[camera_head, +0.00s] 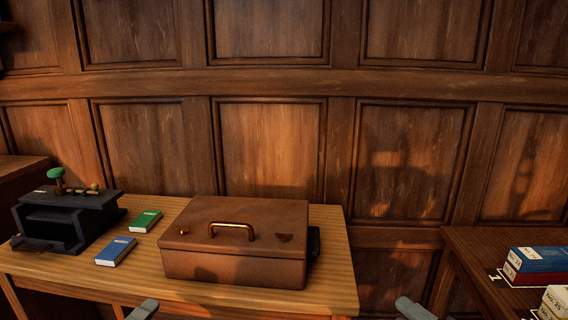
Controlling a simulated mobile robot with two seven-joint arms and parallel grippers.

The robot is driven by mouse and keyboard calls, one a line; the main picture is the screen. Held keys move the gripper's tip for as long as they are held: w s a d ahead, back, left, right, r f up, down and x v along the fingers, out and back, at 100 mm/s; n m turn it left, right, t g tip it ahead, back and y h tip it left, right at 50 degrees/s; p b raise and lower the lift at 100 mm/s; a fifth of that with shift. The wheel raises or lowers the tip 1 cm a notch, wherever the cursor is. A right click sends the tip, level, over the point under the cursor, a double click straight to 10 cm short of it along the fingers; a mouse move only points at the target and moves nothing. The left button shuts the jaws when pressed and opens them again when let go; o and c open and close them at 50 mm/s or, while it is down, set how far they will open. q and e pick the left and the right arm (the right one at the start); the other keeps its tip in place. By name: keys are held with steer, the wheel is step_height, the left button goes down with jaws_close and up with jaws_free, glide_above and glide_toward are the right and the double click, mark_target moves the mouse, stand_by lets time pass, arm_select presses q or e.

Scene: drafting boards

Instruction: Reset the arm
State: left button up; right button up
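My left gripper (143,310) shows only as a small grey tip at the bottom edge, in front of the wooden desk (335,270). My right gripper (413,308) shows as a similar grey tip at the bottom edge, in the gap right of that desk. The rest of both arms is out of the picture. Neither tip shows whether its gripper is open or shut, and I see nothing held at either one.
A closed brown case (235,270) with a brass handle stands on the desk. A blue book (116,251), a green book (145,221) and a black device (70,218) are left of it. A darker table (480,250) at right holds several small boxes (540,260).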

arm_select(q)
steer(key=s+d+f+m+g+y+p, duration=0.1)
steer(key=s+d+f+m+g+p, duration=0.2)
steer(key=s+m, duration=0.4)
steer(key=s+d+f+m+g+y+p, duration=0.1)
steer(key=s+d+f+m+g+p, duration=0.2)
steer(key=m, duration=0.6)
steer(key=shift+s+f+y+p, duration=0.3)
steer(key=shift+s+f+p, duration=0.65)
steer(key=shift+s+p, duration=1)
arm_select(e)
steer(key=s+a+f+n+g+h, duration=0.2)
steer(key=s+f+n+h, duration=0.1)
steer(key=s+n, duration=0.3)
steer(key=s+a+f+n+g+h, duration=0.2)
steer(key=s+a+f+n+h, duration=0.1)
steer(key=s+n, duration=0.4)
steer(key=shift+s+f+n, duration=0.3)
steer(key=shift+s+f, duration=0.25)
steer(key=shift+s, duration=0.55)
arm_select(q)
steer(key=shift+s, duration=0.1)
arm_select(e)
steer(key=shift+a, duration=0.1)
